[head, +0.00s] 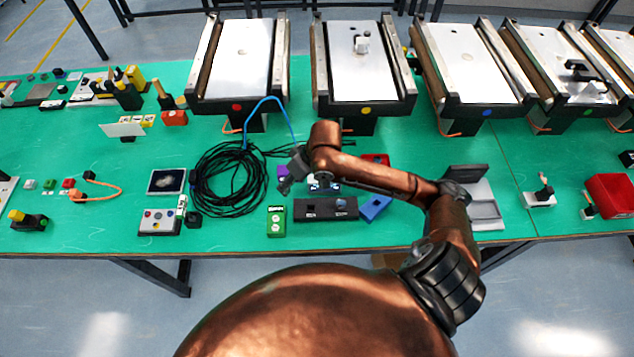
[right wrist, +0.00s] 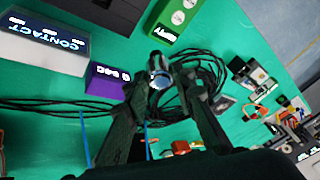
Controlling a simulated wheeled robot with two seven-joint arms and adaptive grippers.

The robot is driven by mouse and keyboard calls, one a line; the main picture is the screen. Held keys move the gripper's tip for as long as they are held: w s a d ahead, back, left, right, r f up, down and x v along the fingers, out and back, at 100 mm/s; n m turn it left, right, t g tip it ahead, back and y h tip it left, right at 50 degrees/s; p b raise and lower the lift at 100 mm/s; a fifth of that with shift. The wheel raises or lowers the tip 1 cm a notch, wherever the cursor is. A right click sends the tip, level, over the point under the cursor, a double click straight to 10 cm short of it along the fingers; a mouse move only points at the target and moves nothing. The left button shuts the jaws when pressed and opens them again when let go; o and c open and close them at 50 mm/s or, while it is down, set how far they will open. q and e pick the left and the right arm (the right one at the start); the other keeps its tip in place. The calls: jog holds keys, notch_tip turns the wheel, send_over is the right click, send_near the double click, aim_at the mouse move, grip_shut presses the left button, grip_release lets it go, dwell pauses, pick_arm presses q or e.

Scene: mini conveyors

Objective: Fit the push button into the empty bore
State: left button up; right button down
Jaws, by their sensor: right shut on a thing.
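My right gripper (head: 285,184) is low over the green table, just right of the black cable coil. In the right wrist view its dark fingers (right wrist: 158,68) are closed around a small round part with a pale, shiny face (right wrist: 160,79). It looks like the push button; its colour and far end are hidden by the fingers. A grey control box (head: 158,222) with small round fittings stands left of the coil, apart from the gripper. Which of its spots is an empty bore is too small to tell. My left gripper is not in view.
The black cable coil (head: 230,178) lies between gripper and grey box. A green box (head: 277,221), a black two-label box (head: 325,209) and a blue box (head: 376,208) stand near the front. A purple box (right wrist: 104,80) is close to the gripper. Mini conveyors (head: 243,55) line the back.

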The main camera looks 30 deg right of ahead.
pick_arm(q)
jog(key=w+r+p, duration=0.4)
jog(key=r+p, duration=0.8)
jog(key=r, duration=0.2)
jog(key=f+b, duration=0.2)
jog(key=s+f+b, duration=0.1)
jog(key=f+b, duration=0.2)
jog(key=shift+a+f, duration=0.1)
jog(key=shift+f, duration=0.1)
pick_arm(e)
jog(key=s+d+f+n, duration=0.4)
jog(key=s+d, duration=0.1)
jog(key=s, duration=0.1)
jog(key=shift+s+f+h, duration=0.2)
jog(key=shift+h, duration=0.2)
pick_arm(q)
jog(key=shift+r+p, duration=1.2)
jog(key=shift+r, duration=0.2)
pick_arm(e)
jog(key=shift+d+f, duration=0.1)
jog(key=shift+f, duration=0.25)
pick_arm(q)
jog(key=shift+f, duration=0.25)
pick_arm(e)
jog(key=shift+f, duration=1.1)
dwell(0.5)
